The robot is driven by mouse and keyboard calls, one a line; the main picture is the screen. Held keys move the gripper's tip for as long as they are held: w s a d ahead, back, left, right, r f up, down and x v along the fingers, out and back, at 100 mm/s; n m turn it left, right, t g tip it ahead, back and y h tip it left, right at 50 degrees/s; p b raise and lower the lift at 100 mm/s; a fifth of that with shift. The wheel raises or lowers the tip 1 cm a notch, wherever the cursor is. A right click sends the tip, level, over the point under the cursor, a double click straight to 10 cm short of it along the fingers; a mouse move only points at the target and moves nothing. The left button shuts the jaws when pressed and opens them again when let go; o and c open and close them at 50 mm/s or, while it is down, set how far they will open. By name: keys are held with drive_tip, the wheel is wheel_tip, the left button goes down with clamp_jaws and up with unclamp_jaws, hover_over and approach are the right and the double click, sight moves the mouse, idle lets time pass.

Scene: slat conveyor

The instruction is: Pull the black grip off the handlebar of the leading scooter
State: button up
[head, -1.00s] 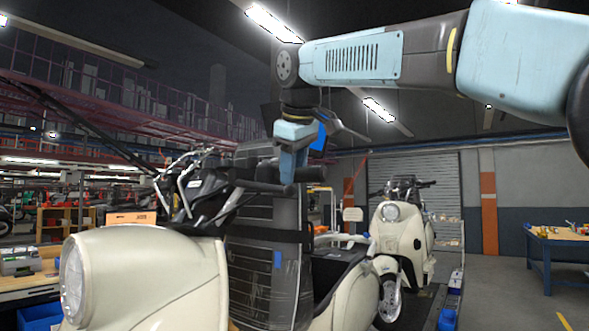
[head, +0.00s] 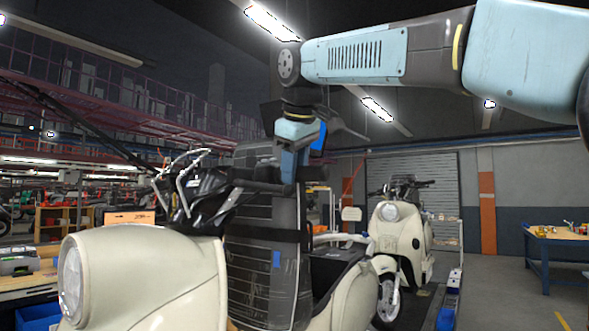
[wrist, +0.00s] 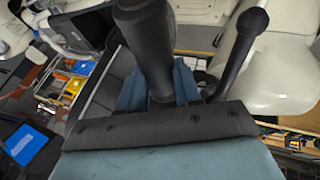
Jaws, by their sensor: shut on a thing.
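The leading scooter (head: 150,270) is cream and stands at the front left in the head view. Its dark handlebar (head: 205,187) lies above the body. The black grip (head: 262,187) reaches right from it to my gripper (head: 290,172), which points down and is shut on the grip. In the wrist view the black grip (wrist: 147,42) runs from the top edge down between the blue fingers of my gripper (wrist: 160,92). A dark lever with a round end (wrist: 240,48) is beside it on the right. Whether the grip has slid along the bar cannot be told.
A second cream scooter (head: 400,235) stands farther back on the line. A blue workbench (head: 560,240) is at the far right, with open floor before it.

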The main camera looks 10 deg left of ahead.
sight(318, 166)
drive_tip(key=shift+s+d, duration=0.3)
drive_tip(key=shift+d, duration=0.3)
drive_tip(key=shift+s+d, duration=0.25)
drive_tip(key=shift+d, duration=0.35)
idle(1.7)
drive_tip(key=shift+s+d, duration=0.3)
drive_tip(key=shift+d, duration=0.35)
drive_tip(key=shift+s+d, duration=0.25)
drive_tip(key=shift+d, duration=0.35)
drive_tip(key=shift+s+d+r, duration=0.1)
drive_tip(key=shift+d, duration=0.05)
drive_tip(key=shift+s+d, duration=0.3)
drive_tip(key=shift+d, duration=0.3)
drive_tip(key=shift+s+d, duration=0.25)
drive_tip(key=shift+d, duration=0.35)
drive_tip(key=shift+s+d, duration=0.35)
drive_tip(key=shift+d, duration=0.35)
drive_tip(key=shift+s+d, duration=0.3)
drive_tip(key=shift+d, duration=0.35)
drive_tip(key=shift+d, duration=0.1)
drive_tip(key=shift+s+d, duration=0.35)
drive_tip(key=shift+d, duration=0.3)
drive_tip(key=shift+s+d, duration=0.3)
drive_tip(key=shift+d, duration=0.35)
drive_tip(key=shift+r, duration=0.1)
